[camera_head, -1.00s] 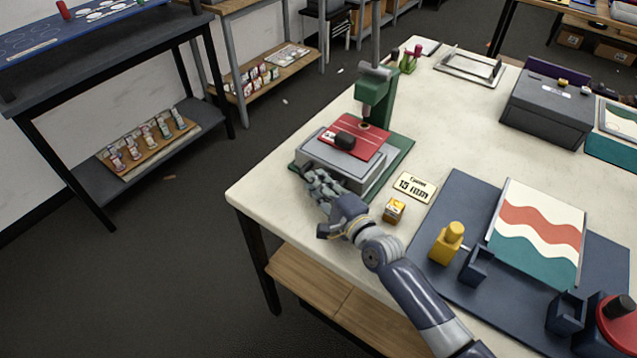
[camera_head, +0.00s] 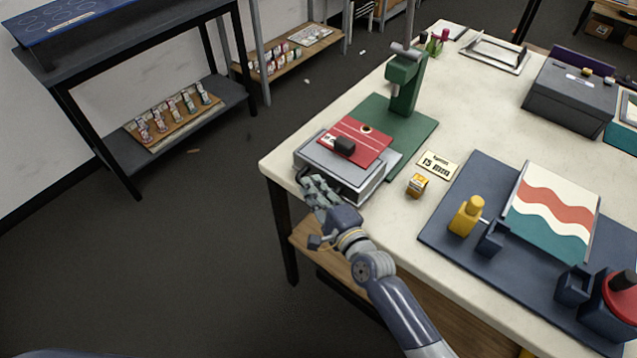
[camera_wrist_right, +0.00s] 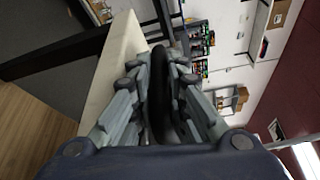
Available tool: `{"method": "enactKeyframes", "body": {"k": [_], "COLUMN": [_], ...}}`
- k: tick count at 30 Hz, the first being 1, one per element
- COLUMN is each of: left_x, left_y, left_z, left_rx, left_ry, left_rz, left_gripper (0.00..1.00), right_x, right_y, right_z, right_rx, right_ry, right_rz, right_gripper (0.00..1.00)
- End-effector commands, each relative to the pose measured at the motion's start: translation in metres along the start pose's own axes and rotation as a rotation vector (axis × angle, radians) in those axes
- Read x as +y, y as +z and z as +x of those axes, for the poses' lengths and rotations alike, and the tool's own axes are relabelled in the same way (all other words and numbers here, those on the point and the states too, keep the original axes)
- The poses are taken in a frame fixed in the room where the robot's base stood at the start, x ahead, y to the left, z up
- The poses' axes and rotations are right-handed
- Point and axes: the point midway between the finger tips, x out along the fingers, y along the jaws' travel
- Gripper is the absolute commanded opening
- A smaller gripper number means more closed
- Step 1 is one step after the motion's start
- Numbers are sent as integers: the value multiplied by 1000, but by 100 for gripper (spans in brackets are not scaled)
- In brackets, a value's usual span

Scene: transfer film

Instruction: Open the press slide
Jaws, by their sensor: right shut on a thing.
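The green press (camera_head: 405,85) stands on its green base (camera_head: 408,128) at the table's left part. Its grey slide (camera_head: 338,173) is drawn out from under the press head toward the near left table edge. A red plate (camera_head: 372,137) with a black knob (camera_head: 344,145) lies on top of the slide. My right gripper (camera_head: 312,186) is at the slide's near end, low by the table edge. In the wrist view, my right gripper (camera_wrist_right: 160,85) is shut around a dark curved handle (camera_wrist_right: 160,100). The fingers partly hide the handle. My left gripper is not in view.
A small yellow box (camera_head: 417,186) and a sign (camera_head: 438,164) lie right of the slide. A dark blue board (camera_head: 455,238) with a yellow bottle (camera_head: 467,215) is further right. The floor left of the table is clear up to the shelf (camera_head: 115,170).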

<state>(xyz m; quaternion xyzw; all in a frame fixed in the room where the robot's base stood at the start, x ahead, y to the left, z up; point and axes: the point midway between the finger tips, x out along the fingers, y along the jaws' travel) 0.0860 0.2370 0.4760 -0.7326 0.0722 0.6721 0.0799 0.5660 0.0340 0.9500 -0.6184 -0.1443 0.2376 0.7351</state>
Motion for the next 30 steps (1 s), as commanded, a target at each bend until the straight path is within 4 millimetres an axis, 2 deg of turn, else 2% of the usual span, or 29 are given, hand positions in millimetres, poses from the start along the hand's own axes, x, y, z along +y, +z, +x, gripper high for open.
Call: {"method": "enactKeyframes", "body": {"k": [2,5,6,8,9,16,21,26,30], "left_x": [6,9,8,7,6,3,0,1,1], "left_y": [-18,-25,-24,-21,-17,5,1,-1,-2], "left_z": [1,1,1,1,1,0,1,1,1], "left_rx": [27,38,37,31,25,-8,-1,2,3], "left_ry": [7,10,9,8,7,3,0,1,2], "left_rz": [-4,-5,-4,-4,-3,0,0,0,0], "left_gripper": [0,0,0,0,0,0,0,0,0], "right_x": [2,2,2,2,2,1,2,3,3], "right_y": [0,0,0,0,0,0,-1,-1,-1], "right_z": [0,0,0,0,0,0,-5,-25,-54], "right_rx": [-1,-1,-1,0,0,0,1,1,1], "right_ry": [3,4,3,3,3,2,2,4,5], "right_rz": [1,1,1,1,1,0,1,2,1], "right_gripper": [0,0,19,32,35,35,35,35,35]}}
